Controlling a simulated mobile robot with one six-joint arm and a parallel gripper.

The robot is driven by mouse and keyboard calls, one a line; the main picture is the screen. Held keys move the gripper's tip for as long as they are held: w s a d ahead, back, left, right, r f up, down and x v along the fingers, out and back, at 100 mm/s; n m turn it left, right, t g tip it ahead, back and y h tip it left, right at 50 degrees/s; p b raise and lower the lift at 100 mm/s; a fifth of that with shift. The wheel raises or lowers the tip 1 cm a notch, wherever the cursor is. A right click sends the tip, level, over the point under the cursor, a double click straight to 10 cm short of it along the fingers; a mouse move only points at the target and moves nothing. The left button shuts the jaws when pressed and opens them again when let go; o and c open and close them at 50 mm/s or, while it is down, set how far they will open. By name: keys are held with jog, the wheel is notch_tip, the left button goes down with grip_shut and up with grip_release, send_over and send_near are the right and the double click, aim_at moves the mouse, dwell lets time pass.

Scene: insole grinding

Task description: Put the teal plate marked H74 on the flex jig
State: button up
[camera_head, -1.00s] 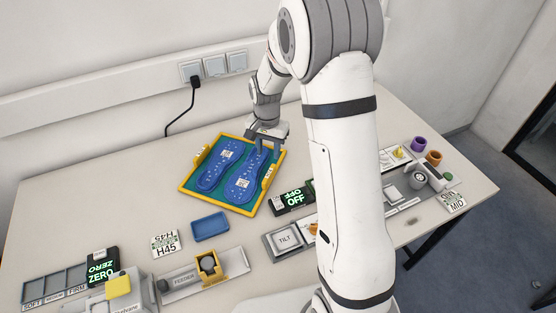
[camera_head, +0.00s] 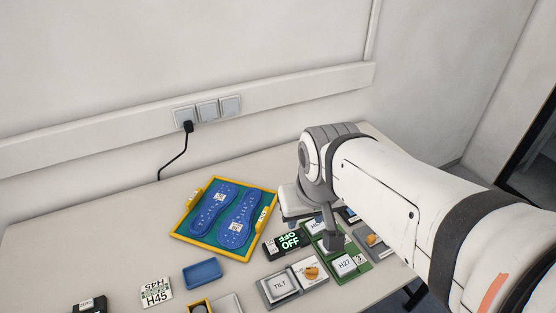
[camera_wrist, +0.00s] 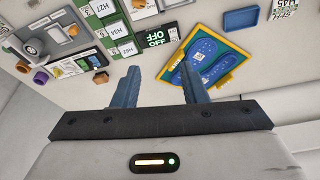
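I cannot make out a plate marked H74 in any view. A green rack with several labelled plates lies right of the insole tray; the plate marked H27 (camera_head: 345,264) is nearest, and plates marked H27 (camera_wrist: 102,9) and H34 (camera_wrist: 115,30) show in the wrist view. My gripper (camera_head: 332,241) points down over or near the rack, partly covered by my arm. The wrist view shows my gripper (camera_wrist: 158,88) open, with nothing between its fingers. I cannot identify the flex jig for sure; a grey device (camera_wrist: 30,45) stands at the left there.
A yellow-rimmed tray (camera_head: 208,249) holds two blue insoles. An OFF display (camera_head: 288,241), a TILT block (camera_head: 280,287), an empty blue dish (camera_head: 202,273) and an H45 card (camera_head: 156,292) lie around it.

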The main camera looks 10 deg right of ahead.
jog(key=shift+r, duration=0.1)
jog(key=n+g, duration=0.3)
jog(key=n, duration=2.6)
send_over(193, 195)
jog(key=s, duration=0.1)
notch_tip(193, 195, down, 22)
jog(key=shift+d+f+p, duration=0.15)
jog(key=shift+f+p, duration=0.1)
jog(key=shift+p, duration=0.2)
jog(key=shift+f, duration=0.3)
jog(key=shift+w+f+p, duration=0.2)
jog(key=shift+f+p, duration=0.55)
jog(key=shift+f, duration=1.15)
jog(key=shift+w+f+p, duration=0.2)
jog(key=shift+f+p, duration=0.55)
jog(key=shift+f, duration=1.15)
jog(key=shift+c, duration=0.3)
